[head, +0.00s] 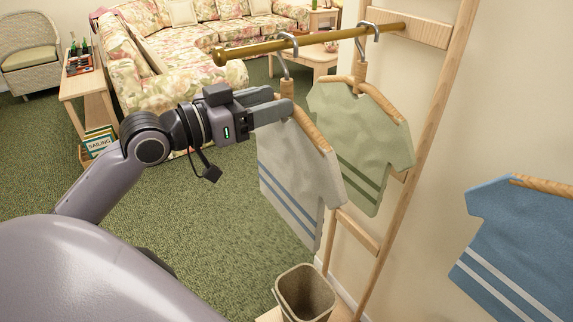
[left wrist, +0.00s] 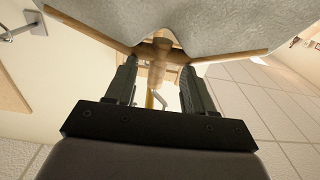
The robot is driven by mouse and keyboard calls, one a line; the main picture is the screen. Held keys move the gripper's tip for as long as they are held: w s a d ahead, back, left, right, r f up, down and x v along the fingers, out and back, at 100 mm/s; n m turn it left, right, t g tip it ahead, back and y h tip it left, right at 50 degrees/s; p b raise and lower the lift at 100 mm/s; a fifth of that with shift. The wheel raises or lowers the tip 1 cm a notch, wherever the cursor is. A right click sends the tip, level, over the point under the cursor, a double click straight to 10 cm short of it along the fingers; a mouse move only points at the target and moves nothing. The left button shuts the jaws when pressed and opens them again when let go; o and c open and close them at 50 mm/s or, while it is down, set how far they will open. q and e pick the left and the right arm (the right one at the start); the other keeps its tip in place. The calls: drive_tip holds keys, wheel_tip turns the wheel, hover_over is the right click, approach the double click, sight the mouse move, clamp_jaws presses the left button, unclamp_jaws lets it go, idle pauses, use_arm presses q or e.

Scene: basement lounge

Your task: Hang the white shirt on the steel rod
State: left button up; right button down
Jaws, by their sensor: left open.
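The white shirt (head: 300,180) with blue stripes hangs on a wooden hanger (head: 313,132). The hanger's metal hook (head: 290,48) is over the rod (head: 255,49), near its free end. The rod looks brass-coloured, not steel. My left gripper (head: 284,103) is at the hanger's neck, just below the rod. In the left wrist view, the open fingers (left wrist: 158,85) stand on either side of the wooden neck (left wrist: 158,50), with gaps visible. The shirt's cloth (left wrist: 215,27) shows above them. My right gripper is not in view.
A green shirt (head: 360,140) hangs farther along the rod, close to the white one. A blue shirt (head: 520,245) on a hanger is at the right. The wooden ladder-like frame (head: 425,130) stands by the wall. A bin (head: 304,292) sits below the shirts.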

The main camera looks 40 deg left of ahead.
sight(295, 95)
use_arm(q)
drive_tip(key=shift+p+x, duration=0.8)
drive_tip(key=shift+x, duration=1.45)
drive_tip(key=shift+w+d, duration=0.3)
drive_tip(key=shift+w, duration=0.15)
clamp_jaws()
